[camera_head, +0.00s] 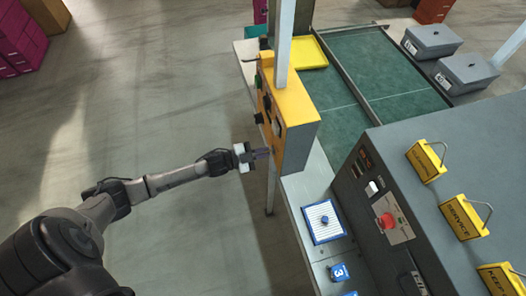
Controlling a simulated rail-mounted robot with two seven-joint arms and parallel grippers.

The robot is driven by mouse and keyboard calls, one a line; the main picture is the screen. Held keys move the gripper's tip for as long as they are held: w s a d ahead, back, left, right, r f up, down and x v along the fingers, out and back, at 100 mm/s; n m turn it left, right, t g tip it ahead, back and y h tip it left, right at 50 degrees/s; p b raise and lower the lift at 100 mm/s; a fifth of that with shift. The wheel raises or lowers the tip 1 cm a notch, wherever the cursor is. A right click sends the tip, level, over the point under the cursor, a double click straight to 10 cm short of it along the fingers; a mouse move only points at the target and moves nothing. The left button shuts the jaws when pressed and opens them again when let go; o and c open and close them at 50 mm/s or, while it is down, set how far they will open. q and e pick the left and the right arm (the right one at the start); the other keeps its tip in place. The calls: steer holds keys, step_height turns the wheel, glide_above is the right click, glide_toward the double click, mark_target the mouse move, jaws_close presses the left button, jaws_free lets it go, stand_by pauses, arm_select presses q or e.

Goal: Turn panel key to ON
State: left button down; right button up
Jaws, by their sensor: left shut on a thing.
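The yellow control panel box (296,108) is mounted on a grey post at the near end of the line. Its front face is turned to the left and shows at a steep angle, with a few dark fittings on it. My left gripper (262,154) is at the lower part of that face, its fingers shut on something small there. The panel key is hidden by the fingers, so its angle cannot be told. My right gripper is not in view.
A grey machine cabinet (455,145) with a red button (387,221) and yellow service padlocks (464,216) stands at the right. A blue-framed white tray (323,221) lies on the grey bench. A green conveyor (385,75) runs behind.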

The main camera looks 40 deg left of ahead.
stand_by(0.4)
arm_select(q)
steer(key=c, duration=1.3)
jaws_free()
steer(key=b+v, duration=0.1)
steer(key=v, duration=1.2)
steer(key=shift+s+a, duration=0.25)
steer(key=shift+s, duration=0.1)
